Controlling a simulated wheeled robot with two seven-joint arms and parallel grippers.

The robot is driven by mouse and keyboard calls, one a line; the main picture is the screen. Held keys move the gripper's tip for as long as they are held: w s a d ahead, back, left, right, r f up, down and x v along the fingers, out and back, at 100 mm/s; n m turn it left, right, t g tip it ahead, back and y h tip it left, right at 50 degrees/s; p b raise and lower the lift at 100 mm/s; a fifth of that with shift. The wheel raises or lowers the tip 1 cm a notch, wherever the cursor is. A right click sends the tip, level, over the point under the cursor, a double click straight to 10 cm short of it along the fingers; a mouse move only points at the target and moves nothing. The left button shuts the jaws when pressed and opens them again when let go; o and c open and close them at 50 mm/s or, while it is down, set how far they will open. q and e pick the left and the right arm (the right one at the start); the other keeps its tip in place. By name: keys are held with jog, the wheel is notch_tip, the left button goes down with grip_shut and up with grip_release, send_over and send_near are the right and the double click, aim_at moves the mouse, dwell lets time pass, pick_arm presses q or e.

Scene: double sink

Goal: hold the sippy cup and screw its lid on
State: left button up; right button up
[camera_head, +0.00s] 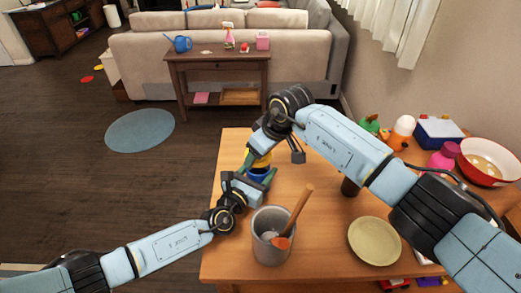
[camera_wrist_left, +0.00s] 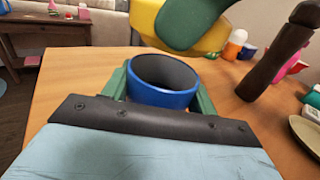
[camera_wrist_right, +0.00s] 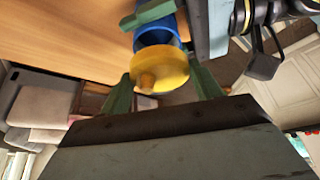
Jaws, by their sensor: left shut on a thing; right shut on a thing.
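The blue sippy cup (camera_wrist_left: 163,82) stands open-topped between the green fingers of my left gripper (camera_wrist_left: 160,85), which is shut on it. It also shows in the head view (camera_head: 257,174) near the table's left side. The yellow lid (camera_wrist_right: 160,68), with a spout, is held by my right gripper (camera_wrist_right: 165,85), which is shut on it. In the left wrist view the lid (camera_wrist_left: 200,18) is above the cup, tilted and apart from its rim, so the dark inside of the cup shows. In the head view the right gripper partly hides the lid.
On the wooden table (camera_head: 320,230) stand a grey pot (camera_head: 270,250) with a wooden-handled utensil (camera_head: 298,210), a yellowish plate (camera_head: 374,241) and a dark upright object (camera_head: 350,186). A red bowl (camera_head: 487,163), a pink bottle (camera_head: 443,156) and a blue-white box (camera_head: 438,131) stand at the right.

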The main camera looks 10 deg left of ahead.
jog(key=shift+f, duration=0.85)
jog(key=shift+f, duration=0.55)
pick_arm(q)
grip_shut()
pick_arm(e)
jog(key=o, duration=1)
jog(key=shift+c, duration=0.2)
jog(key=shift+s+a, duration=0.1)
